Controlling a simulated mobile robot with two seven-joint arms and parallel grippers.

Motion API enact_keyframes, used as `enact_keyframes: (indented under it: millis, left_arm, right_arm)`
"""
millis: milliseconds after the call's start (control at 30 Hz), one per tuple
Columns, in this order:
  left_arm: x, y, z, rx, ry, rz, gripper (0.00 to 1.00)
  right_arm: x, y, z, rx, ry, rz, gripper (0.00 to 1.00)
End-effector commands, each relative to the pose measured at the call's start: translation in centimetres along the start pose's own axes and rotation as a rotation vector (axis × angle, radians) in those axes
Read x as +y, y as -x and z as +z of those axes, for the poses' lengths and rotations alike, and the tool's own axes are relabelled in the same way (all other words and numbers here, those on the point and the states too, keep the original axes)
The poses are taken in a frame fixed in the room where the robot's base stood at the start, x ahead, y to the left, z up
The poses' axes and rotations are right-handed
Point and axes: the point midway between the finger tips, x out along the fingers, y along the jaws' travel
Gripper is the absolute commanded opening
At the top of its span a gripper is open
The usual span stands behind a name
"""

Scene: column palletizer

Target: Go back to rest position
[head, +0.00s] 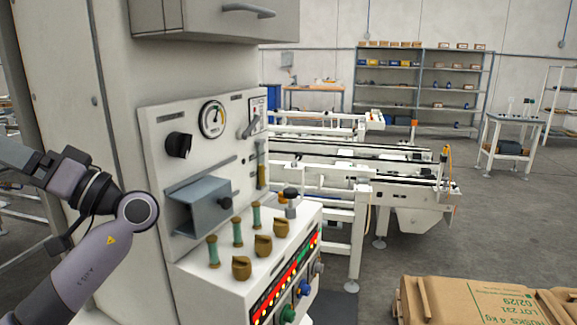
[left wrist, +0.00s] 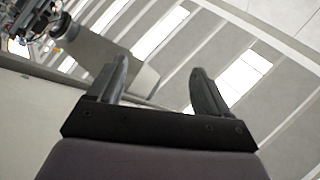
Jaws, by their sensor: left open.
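My left gripper shows in the left wrist view (left wrist: 157,85), with its two dark fingers wide apart and nothing between them. Behind the fingers are a grey surface and a slatted background with bright gaps. In the head view my left arm comes in from the left, beside the control cabinet (head: 90,130); its gripper is not in that view. My right gripper is in neither view.
The cabinet's panel carries a gauge (head: 213,119), a black knob (head: 179,146), a grey box (head: 200,203) and several levers. Conveyors (head: 350,170) run behind it. A cardboard carton (head: 480,302) is at the lower right. Grey floor (head: 500,225) is open beyond the carton.

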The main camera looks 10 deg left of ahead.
Motion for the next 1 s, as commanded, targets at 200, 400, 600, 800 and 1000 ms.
enact_keyframes:
  millis: [200,400,600,800,1000]
  left_arm:
    - [6.9,3.1,1.3,0.240,-0.150,0.220,0.79]
    - [13.9,8.8,4.7,0.472,-0.271,0.517,0.79]
    - [19.3,15.7,10.4,0.658,-0.353,0.846,0.79]
    - [21.8,22.8,17.9,0.781,-0.385,1.193,0.79]
    - [21.2,29.1,26.1,0.823,-0.364,1.547,0.79]
  right_arm:
    - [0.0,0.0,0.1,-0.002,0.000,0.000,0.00]
    - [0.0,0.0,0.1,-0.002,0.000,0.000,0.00]
    - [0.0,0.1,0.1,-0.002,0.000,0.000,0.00]
    - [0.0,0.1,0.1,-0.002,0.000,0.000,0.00]
    - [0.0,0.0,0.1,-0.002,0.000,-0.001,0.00]
